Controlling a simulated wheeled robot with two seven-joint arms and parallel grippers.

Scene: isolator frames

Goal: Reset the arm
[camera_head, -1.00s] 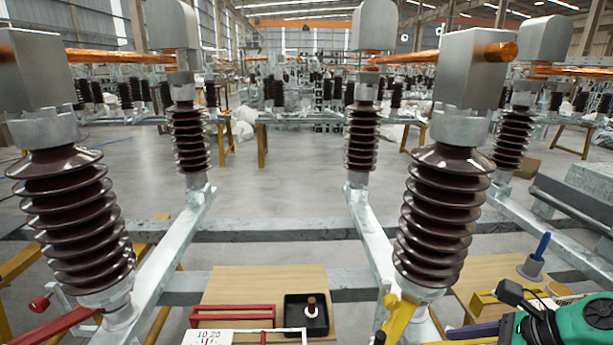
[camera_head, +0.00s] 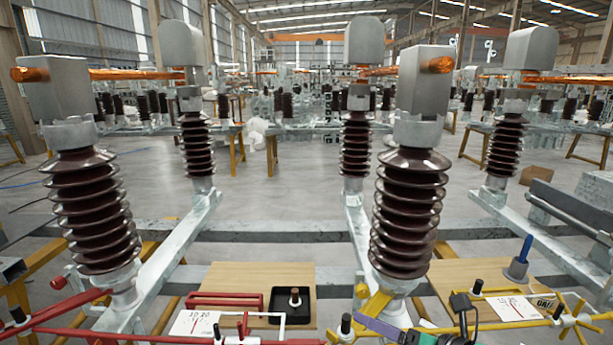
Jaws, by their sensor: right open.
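My right gripper (camera_head: 398,334) shows at the bottom edge, right of centre, only in part. A purple piece, black parts and a bit of green housing are visible, and the rest is cut off by the frame. It is open, and nothing shows between its jaws. It is below the front right brown ribbed insulator (camera_head: 408,215), in front of the yellow bars. My left gripper is not in view.
A front left insulator (camera_head: 92,210) stands on the grey steel frame (camera_head: 280,231). Wooden boards carry a black tray (camera_head: 307,307), a red rack (camera_head: 226,299) and a blue-handled tool (camera_head: 519,260). Red bars (camera_head: 60,316) and yellow bars (camera_head: 562,322) cross the front edge.

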